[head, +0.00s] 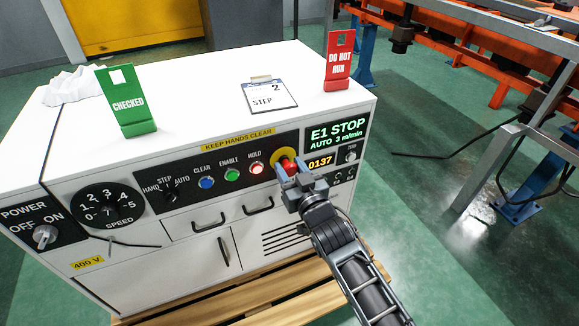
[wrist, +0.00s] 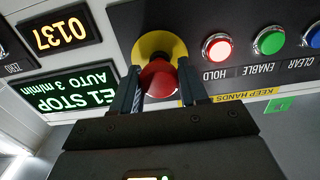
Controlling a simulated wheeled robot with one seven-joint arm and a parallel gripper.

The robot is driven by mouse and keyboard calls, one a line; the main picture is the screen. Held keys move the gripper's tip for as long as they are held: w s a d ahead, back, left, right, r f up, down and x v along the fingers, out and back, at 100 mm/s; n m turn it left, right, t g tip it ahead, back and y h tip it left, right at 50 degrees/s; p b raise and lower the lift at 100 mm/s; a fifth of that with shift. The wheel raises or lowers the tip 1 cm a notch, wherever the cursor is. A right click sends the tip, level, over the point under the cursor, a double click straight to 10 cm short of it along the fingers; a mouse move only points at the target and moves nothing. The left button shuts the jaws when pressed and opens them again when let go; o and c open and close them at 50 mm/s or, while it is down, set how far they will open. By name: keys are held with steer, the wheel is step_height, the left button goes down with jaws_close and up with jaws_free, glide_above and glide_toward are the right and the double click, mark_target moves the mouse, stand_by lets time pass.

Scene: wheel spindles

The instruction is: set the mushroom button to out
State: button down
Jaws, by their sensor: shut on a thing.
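The red mushroom button (head: 290,166) sits on a yellow round plate (head: 283,155) on the black front panel of the white cabinet. My gripper (head: 292,174) is at the button, with a finger on either side of it. In the wrist view the red button (wrist: 159,80) shows between the two fingers of my gripper (wrist: 161,88), with the yellow plate (wrist: 152,44) behind it. The jaws are shut on the button. The display (head: 338,133) reads "E1 STOP" and "AUTO 3 m/min". Whether the button is in or out I cannot tell.
Left of the button are the lit red HOLD button (head: 257,168), green ENABLE button (head: 232,174), blue CLEAR button (head: 207,182) and a selector knob (head: 170,191). A 0137 readout (head: 320,162) is close on the right. Green (head: 127,101) and red (head: 338,62) signs stand on top.

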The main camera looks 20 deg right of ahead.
steer(key=c, duration=0.7)
jaws_free()
steer(key=shift+r, duration=0.1)
steer(key=shift+s, duration=0.1)
steer(key=shift+s+p, duration=1.95)
steer(key=shift+s, duration=1.9)
steer(key=s+a+r+g+p, duration=0.1)
steer(key=s+r+p, duration=0.1)
steer(key=s, duration=1)
steer(key=s+r+p, duration=0.3)
steer(key=s, duration=0.8)
steer(key=s+r+p, duration=0.1)
steer(key=s+r, duration=0.4)
steer(key=s, duration=0.1)
steer(key=s+r+g+p, duration=0.1)
steer(key=s+r, duration=0.5)
steer(key=s+d+r+g+p, duration=0.1)
steer(key=s+r+p, duration=0.1)
steer(key=s+r, duration=0.4)
steer(key=shift+s+r, duration=0.25)
